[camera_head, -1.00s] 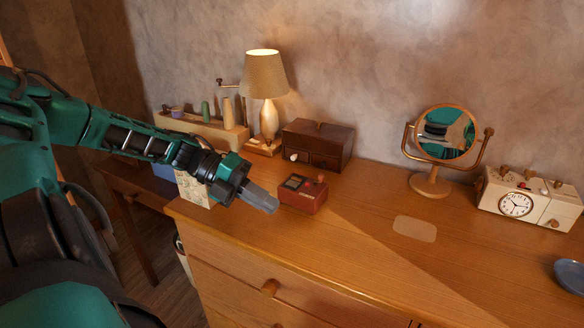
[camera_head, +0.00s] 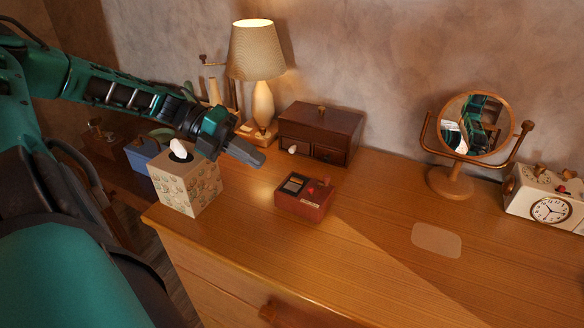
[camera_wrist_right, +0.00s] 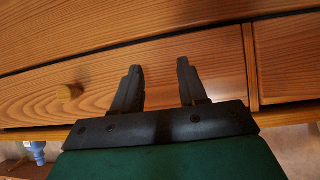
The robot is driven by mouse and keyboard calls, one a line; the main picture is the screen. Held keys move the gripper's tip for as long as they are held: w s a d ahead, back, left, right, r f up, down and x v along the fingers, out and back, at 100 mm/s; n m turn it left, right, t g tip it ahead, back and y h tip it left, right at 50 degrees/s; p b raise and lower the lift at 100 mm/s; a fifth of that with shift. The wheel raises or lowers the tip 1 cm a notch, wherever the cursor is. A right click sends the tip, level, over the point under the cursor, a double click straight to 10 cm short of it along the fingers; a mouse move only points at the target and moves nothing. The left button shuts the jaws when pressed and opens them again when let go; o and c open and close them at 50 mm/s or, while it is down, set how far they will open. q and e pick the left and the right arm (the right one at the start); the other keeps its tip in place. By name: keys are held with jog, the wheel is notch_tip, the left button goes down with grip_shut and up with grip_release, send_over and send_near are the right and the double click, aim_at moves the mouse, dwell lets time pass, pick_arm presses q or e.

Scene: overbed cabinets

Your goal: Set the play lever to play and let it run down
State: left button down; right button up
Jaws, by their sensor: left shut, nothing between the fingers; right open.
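A small red-brown box (camera_head: 305,199) sits on the wooden dresser top in the head view. It has a dark panel, a small red part and a short upright knob or lever on its top; which position the lever is in is too small to tell. My left gripper (camera_head: 254,156) is shut and empty, up and to the left of this box in the picture, apart from it. My right gripper (camera_wrist_right: 159,66) is open and empty in the right wrist view, in front of the wooden drawer fronts.
A patterned tissue box (camera_head: 186,186) stands at the dresser's left end, close to my left gripper. Behind are a lit lamp (camera_head: 257,52) and a dark wooden chest (camera_head: 321,128). A round mirror (camera_head: 474,124) and a white clock (camera_head: 549,205) stand right.

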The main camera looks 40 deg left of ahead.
pick_arm(q)
jog(key=shift+w+a, duration=0.15)
jog(key=shift+a, duration=0.05)
pick_arm(e)
jog(key=shift+w+a, duration=0.15)
jog(key=shift+a, duration=0.05)
pick_arm(q)
jog(key=shift+d, duration=0.1)
jog(key=b, duration=0.3)
send_near(310, 189)
jog(key=x, duration=0.5)
jog(key=shift+f, duration=0.3)
jog(key=shift+w+d+f, duration=0.25)
jog(key=shift+w+d, duration=0.1)
jog(key=shift+d, duration=0.15)
pick_arm(e)
jog(key=shift+w+a+f, duration=0.4)
jog(key=shift+a, duration=0.25)
pick_arm(q)
jog(key=shift+r+p, duration=0.15)
jog(key=shift+p, duration=0.3)
pick_arm(e)
jog(key=shift+s+d+r, duration=0.1)
jog(key=shift+d+r, duration=0.05)
jog(key=shift+r, duration=0.05)
pick_arm(q)
jog(key=shift+d, duration=0.1)
pick_arm(e)
jog(key=shift+s+d+f, duration=0.1)
jog(key=shift+s+d, duration=0.1)
